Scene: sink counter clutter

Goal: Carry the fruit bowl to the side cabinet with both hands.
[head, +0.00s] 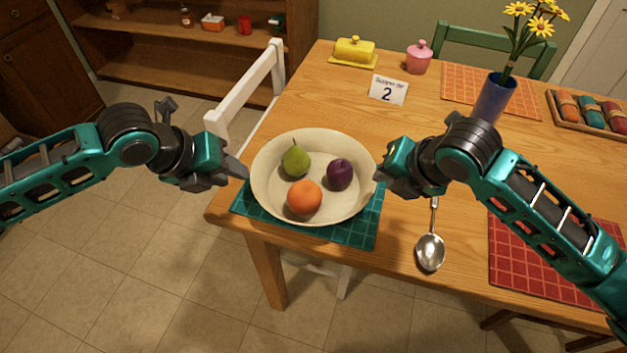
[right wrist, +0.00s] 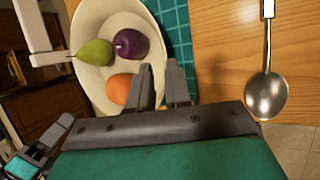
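The cream fruit bowl (head: 270,190) is at the table's near left corner, over a teal placemat (head: 350,236). It holds a green pear (head: 296,161), a purple plum (head: 340,174) and an orange (head: 305,197). My left gripper (head: 243,171) is at the bowl's left rim, its fingers close together on it. My right gripper (head: 379,177) is at the right rim. In the right wrist view its fingers (right wrist: 162,86) stand a narrow gap apart with the rim between them. I cannot tell whether the bowl touches the mat. A wooden cabinet with open shelves (head: 190,33) stands at the back left.
A white chair (head: 245,95) stands at the table's left side. A spoon (head: 431,250) and a red placemat (head: 530,262) lie to the right. Farther back are a number card (head: 388,90), a yellow butter dish (head: 354,52), a pink jar (head: 418,58) and a flower vase (head: 492,98). Tiled floor is open at left.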

